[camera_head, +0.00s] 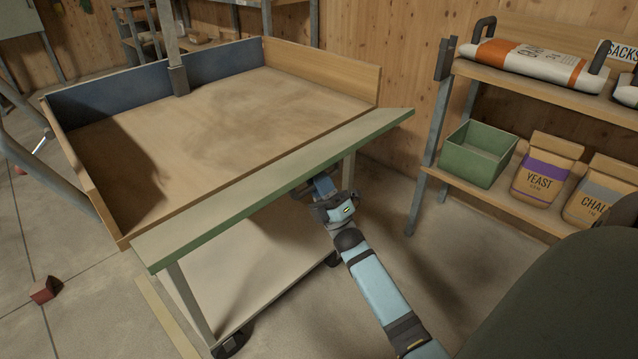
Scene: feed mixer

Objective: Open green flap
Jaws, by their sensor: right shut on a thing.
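The green flap (270,188) is a long, pale green board with a darker green edge. It runs along the front side of the wooden tray (220,120), its broad face turned up. My right gripper (313,187) is at the flap's front edge, right of its middle, with its arm reaching in from the lower right. It is shut at that edge on part of the flap. The flap's edge partly hides the fingertips, so the exact grip is hard to see. My left gripper is not in view.
The tray stands on a wheeled frame with a lower shelf (250,275). A rack at right holds a green bin (477,153), a yeast bag (546,168), another bag (600,192) and a large sack (525,62). A red block (43,290) lies on the floor at left.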

